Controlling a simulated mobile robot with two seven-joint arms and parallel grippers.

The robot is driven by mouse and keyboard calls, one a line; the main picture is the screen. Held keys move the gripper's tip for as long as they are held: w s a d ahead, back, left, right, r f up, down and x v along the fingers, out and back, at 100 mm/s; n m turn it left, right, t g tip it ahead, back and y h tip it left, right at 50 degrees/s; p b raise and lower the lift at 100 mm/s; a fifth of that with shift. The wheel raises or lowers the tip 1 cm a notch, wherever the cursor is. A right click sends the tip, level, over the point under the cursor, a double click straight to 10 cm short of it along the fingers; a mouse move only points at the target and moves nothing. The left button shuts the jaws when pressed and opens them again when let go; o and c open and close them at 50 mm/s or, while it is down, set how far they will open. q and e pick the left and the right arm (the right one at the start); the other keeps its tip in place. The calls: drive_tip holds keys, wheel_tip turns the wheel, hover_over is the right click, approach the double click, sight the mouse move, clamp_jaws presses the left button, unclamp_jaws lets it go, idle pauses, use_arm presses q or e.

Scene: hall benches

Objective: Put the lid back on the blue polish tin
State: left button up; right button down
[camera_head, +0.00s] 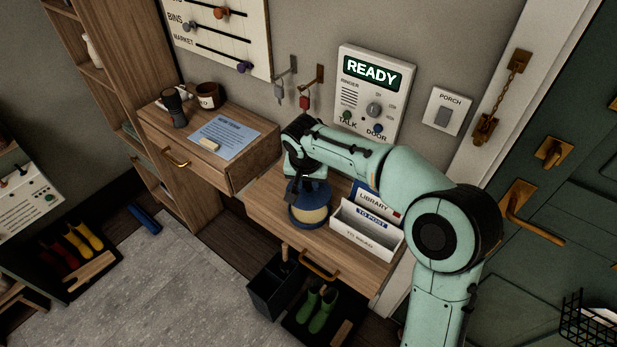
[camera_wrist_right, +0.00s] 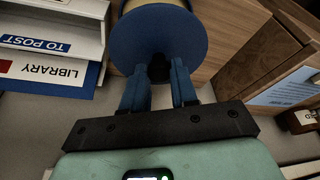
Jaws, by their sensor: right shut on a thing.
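My right gripper (camera_head: 297,184) (camera_wrist_right: 158,82) is shut on the dark knob (camera_wrist_right: 158,70) of a blue round lid (camera_wrist_right: 158,38). The lid is between my fingers and the tin. The blue polish tin (camera_head: 310,226) sits on the wooden bench, with a cream round face (camera_head: 316,214) showing in the head view. The lid overlaps the tin's back part in the head view, partly hidden by the gripper. Cream also shows past the lid in the wrist view (camera_wrist_right: 152,4). I cannot tell whether lid and tin touch. My left gripper is not in view.
A white letter tray (camera_head: 366,238) stands just right of the tin, with a blue LIBRARY card behind it. A raised wooden drawer unit (camera_head: 240,165) with a paper sheet stands to the left. The wall panel reading READY (camera_head: 372,95) is behind.

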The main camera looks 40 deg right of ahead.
sight(308, 194)
wheel_tip(308, 194, down, 4)
drive_tip(key=b, duration=0.2)
drive_tip(key=shift+b, duration=0.4)
drive_tip(key=shift+f+b, duration=0.7)
drive_tip(key=shift+f, duration=0.2)
drive_tip(key=shift+f+b, duration=0.15)
drive_tip(key=shift+b, duration=0.15)
idle(1.2)
drive_tip(key=shift+c, duration=1.6)
unclamp_jaws()
